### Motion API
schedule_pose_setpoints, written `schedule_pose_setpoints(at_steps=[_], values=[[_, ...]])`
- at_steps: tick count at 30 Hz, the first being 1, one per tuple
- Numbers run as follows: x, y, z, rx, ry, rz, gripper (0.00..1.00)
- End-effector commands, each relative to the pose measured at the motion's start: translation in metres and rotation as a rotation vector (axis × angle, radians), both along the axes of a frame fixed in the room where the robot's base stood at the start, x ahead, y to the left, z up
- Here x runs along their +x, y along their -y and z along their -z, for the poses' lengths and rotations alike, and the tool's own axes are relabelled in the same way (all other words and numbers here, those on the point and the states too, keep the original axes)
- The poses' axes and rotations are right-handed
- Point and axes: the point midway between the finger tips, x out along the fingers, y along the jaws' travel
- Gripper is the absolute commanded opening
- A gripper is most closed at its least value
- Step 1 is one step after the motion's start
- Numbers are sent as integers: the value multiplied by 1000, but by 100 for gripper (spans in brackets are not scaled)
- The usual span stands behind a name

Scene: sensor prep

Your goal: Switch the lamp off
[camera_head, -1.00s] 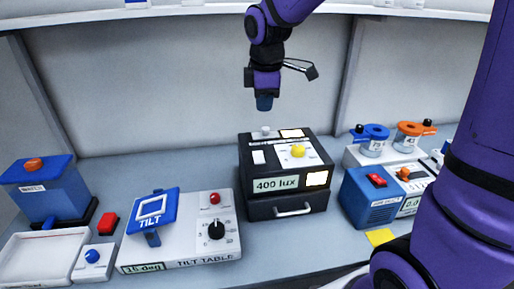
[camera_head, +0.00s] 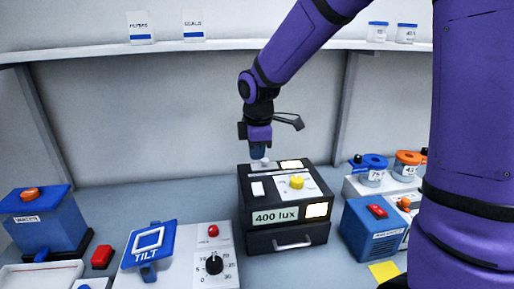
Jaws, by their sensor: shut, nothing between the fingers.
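The lamp box (camera_head: 250,235) is a black case with a label reading 400 lux and a drawer with a handle below. Its top carries a yellow knob (camera_head: 296,182), a white rocker or plate (camera_head: 257,188) and a small pale switch (camera_head: 262,163) at the back left. Lit pale yellow windows (camera_head: 316,210) show on its front and top. My gripper (camera_head: 258,155) points down right at the pale switch and partly hides it. Its fingers are shut with nothing held. I cannot tell whether they touch the switch.
A tilt table (camera_head: 205,262) with a blue plate stands left of the box. A blue device with a red switch (camera_head: 377,210) stands close on the right. A shelf (camera_head: 200,47) runs above, behind the arm. A yellow note (camera_head: 383,272) lies in front.

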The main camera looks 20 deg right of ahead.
Motion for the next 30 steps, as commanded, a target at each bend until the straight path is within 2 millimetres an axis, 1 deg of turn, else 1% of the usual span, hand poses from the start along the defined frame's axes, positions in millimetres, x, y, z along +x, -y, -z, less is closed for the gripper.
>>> schedule_pose_setpoints(at_steps=[1,9,15,21,30], values=[[1,0,11,1,-5,-1,0],[8,2,60,0,-3,0,0],[11,2,87,1,-3,0,0],[13,3,99,0,-1,0,0],[14,3,100,0,1,0,0]])
